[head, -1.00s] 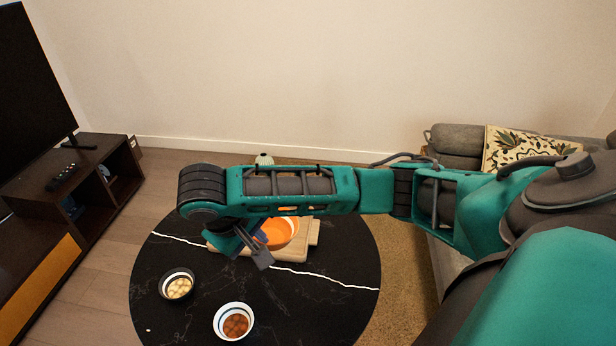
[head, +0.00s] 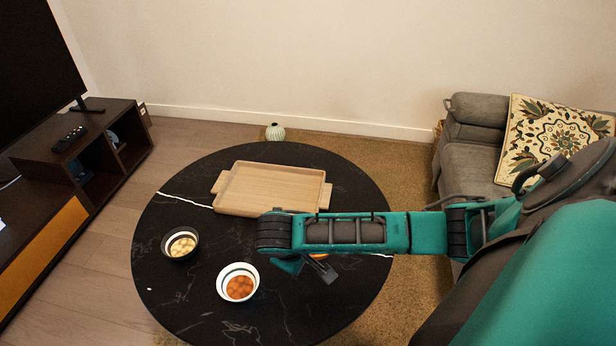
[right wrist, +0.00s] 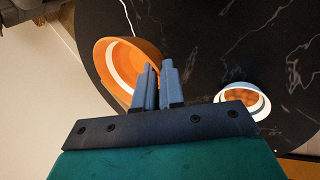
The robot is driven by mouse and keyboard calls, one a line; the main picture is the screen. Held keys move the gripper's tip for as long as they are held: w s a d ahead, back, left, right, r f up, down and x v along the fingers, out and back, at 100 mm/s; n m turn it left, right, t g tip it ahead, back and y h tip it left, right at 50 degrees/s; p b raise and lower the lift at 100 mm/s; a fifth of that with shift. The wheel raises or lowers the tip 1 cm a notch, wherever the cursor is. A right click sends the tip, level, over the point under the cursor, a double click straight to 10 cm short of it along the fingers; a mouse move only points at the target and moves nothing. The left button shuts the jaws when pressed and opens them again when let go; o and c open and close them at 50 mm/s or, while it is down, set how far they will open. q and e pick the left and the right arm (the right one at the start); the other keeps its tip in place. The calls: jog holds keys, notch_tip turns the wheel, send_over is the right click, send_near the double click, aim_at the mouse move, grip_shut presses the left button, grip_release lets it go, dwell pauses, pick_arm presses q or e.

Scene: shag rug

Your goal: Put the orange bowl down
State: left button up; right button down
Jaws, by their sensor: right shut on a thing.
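The orange bowl (right wrist: 138,55) has a pale band and is in the right wrist view, with its rim at my right gripper (right wrist: 157,72). The fingers are shut on that rim. In the head view my right gripper (head: 322,271) is over the right part of the black round table. My arm hides most of the orange bowl (head: 319,256) there; only a small piece of orange shows. I cannot tell whether the bowl touches the table. My left gripper is not in view.
An empty wooden tray (head: 270,188) lies at the back of the black table (head: 190,300). A dark bowl of pale pieces (head: 180,244) and a white bowl of orange-brown pieces (head: 238,283) stand front left. A grey sofa (head: 470,160) is at the right.

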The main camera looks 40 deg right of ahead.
notch_tip(320, 180, down, 13)
jog(key=b, duration=0.4)
jog(key=shift+r+b, duration=0.1)
jog(key=shift+b, duration=0.2)
jog(key=shift+r, duration=0.1)
jog(key=c, duration=1.2)
grip_release()
jog(key=shift+c, duration=0.2)
